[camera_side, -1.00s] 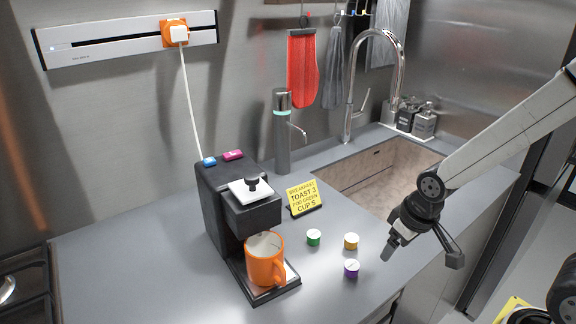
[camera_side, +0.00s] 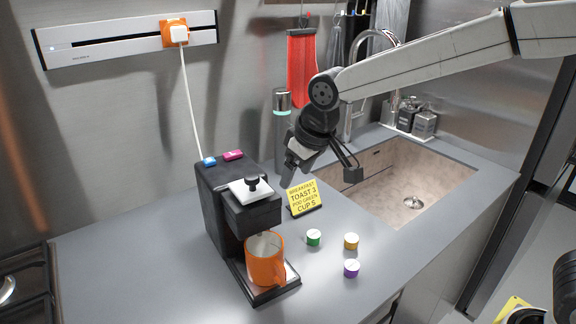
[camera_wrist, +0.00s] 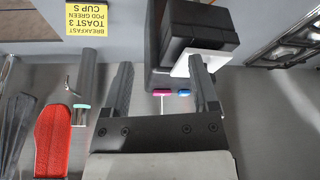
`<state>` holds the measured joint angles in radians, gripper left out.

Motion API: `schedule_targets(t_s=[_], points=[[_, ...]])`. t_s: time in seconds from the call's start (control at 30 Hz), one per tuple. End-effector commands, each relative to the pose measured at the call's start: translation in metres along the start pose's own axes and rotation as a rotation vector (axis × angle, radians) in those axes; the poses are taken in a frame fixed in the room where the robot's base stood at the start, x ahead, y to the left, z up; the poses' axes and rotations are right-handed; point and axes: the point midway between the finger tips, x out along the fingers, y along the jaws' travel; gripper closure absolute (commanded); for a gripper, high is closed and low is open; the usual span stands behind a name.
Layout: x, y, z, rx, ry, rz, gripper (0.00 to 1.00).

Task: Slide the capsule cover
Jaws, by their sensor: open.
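The black coffee machine (camera_side: 215,205) stands on the counter. Its capsule cover (camera_side: 250,190) is a white plate with a black knob on top. In the wrist view the white cover (camera_wrist: 212,62) shows beside one finger, partly hidden by it. My gripper (camera_side: 320,172) is open and empty, in the air to the right of the cover and higher than it, apart from it. Both fingers (camera_wrist: 160,65) also show in the wrist view, spread with nothing between them. An orange mug (camera_side: 263,268) stands under the machine's spout.
Green (camera_side: 313,238), yellow (camera_side: 351,241) and purple (camera_side: 351,268) capsules lie right of the machine. A yellow note (camera_side: 304,197) stands below my gripper. A grey bottle-shaped dispenser (camera_side: 281,140) is behind. The front counter is clear.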

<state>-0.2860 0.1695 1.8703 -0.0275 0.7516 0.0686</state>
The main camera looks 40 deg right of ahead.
Motion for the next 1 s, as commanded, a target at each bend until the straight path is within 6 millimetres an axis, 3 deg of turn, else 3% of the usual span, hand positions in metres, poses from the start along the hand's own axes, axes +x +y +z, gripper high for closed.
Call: schedule_targets(t_s=[0.2, 0.43, 0.77, 1.0], points=[[-0.028, -0.036, -0.041, -0.054, 0.032, -0.021, 0.24], [-0.04, -0.05, -0.055, -0.071, 0.041, -0.029, 0.24], [-0.035, -0.05, -0.056, -0.071, 0.041, -0.029, 0.24], [-0.013, -0.051, -0.056, -0.071, 0.04, -0.028, 0.24]])
